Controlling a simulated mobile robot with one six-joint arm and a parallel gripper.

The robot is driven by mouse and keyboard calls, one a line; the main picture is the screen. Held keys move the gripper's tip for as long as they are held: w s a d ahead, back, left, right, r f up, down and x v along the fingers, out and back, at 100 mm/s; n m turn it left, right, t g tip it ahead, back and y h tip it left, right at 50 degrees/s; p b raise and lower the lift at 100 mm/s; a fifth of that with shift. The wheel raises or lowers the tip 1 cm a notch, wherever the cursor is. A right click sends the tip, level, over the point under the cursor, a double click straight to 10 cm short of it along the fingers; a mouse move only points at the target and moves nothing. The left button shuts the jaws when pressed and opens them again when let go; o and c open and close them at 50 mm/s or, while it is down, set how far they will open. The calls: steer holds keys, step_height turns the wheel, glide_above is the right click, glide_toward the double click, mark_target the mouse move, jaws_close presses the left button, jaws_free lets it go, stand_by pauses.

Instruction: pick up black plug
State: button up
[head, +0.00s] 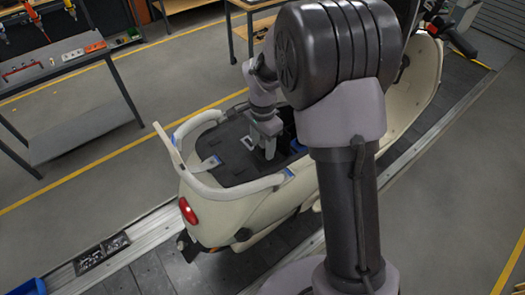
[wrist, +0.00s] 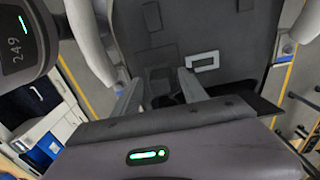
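I cannot clearly make out the black plug. In the wrist view a small dark shape (wrist: 163,88) shows between my fingers against the black panel (wrist: 215,30), and I cannot tell whether it is the plug or a recess. My gripper (wrist: 161,80) points at this panel, its two grey fingers apart. In the head view my gripper (head: 269,153) is low over the black panel (head: 230,158) at the rear of a cream scooter (head: 215,215). Contact with the panel cannot be judged.
A cream rail (head: 240,190) rims the panel, with blue pieces on it. A pale rectangular frame (wrist: 203,61) lies on the panel beside one fingertip. The scooter stands on the slat conveyor (head: 150,275). A workbench (head: 70,65) with tools stands at left.

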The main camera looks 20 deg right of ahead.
jaws_close()
steer(key=shift+r, duration=0.1)
steer(key=shift+r, duration=0.3)
steer(key=r, duration=0.2)
steer(key=shift+s+d+r, duration=0.2)
steer(key=shift+s+r, duration=0.15)
steer(key=shift+r, duration=0.05)
steer(key=s+d+r+b, duration=0.1)
steer(key=s+d, duration=0.2)
steer(key=s, duration=0.4)
steer(key=s+d+r+b, duration=0.1)
steer(key=s+d, duration=0.2)
steer(key=s, duration=0.4)
step_height(320, 180, up, 7)
steer(key=p, duration=0.6)
steer(key=shift+a, duration=0.15)
